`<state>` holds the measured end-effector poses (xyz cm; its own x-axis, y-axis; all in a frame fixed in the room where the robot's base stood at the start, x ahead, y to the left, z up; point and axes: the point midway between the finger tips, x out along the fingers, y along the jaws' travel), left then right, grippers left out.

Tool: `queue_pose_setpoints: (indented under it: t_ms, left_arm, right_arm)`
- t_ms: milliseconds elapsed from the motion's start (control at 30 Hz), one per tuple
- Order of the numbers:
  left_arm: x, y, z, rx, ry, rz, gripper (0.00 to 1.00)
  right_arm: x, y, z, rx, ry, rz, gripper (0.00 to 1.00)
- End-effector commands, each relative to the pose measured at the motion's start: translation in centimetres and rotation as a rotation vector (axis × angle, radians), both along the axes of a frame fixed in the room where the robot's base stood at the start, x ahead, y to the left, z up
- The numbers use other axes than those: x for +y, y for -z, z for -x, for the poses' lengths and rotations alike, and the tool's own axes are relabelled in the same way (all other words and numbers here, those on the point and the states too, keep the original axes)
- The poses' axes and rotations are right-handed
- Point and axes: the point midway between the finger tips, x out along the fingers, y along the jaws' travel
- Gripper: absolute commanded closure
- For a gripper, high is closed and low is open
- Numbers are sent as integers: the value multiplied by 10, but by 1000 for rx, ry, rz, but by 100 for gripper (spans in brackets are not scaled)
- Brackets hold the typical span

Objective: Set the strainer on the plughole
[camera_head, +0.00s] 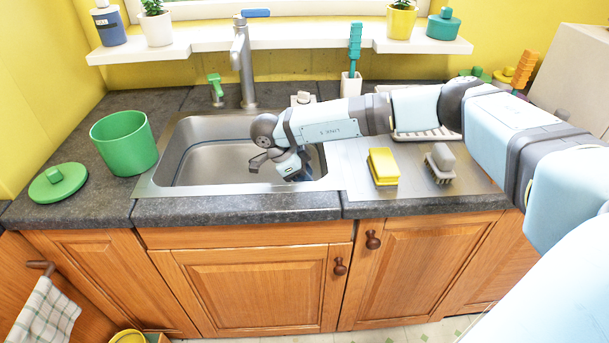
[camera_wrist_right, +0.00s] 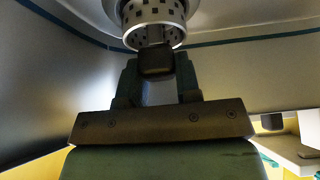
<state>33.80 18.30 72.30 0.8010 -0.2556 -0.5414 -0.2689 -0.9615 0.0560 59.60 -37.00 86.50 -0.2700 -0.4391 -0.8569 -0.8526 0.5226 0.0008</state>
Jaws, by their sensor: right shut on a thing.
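My right gripper (camera_wrist_right: 157,70) is shut on the dark knob of the strainer (camera_wrist_right: 155,14), a silvery metal basket with square holes, seen in the right wrist view. The top of that view cuts the strainer off. In the head view my right arm reaches in from the right, with its gripper (camera_head: 298,174) low inside the right part of the steel sink (camera_head: 215,165). The strainer is hidden there behind the gripper. My left gripper is not in view.
A tap (camera_head: 243,65) rises behind the sink. A green pot (camera_head: 124,143) and green lid (camera_head: 58,183) stand left. A yellow sponge (camera_head: 383,167) and a brush (camera_head: 440,163) lie on the drainboard at right. The left part of the basin is clear.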

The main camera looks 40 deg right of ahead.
Motion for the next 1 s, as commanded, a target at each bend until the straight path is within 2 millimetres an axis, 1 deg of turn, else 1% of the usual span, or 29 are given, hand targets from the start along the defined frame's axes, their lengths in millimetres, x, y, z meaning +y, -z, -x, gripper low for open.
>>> queue_pose_setpoints:
  t_ms: [500, 533, 633, 667, 833, 867, 900, 967, 1000]
  left_arm:
    - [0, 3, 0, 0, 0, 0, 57]
    - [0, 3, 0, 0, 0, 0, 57]
    - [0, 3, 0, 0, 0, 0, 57]
    - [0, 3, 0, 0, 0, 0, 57]
    - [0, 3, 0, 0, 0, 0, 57]
    - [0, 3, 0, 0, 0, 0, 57]
    - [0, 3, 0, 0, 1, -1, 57]
    - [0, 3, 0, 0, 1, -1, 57]
    - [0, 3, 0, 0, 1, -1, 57]
  right_arm:
    - [0, 7, 0, 0, 0, 0, 100]
    - [0, 6, 0, 0, 0, 0, 64]
    - [0, 6, 0, 0, 0, 0, 41]
    - [0, 6, 0, 0, 0, 0, 39]
    - [0, 6, 0, 0, 0, 0, 39]
    - [0, 6, 0, 0, 0, 0, 35]
    - [0, 6, 0, 0, 0, 0, 25]
    - [0, 6, 0, 0, 0, 0, 12]
    - [0, 6, 0, 0, 0, 0, 2]
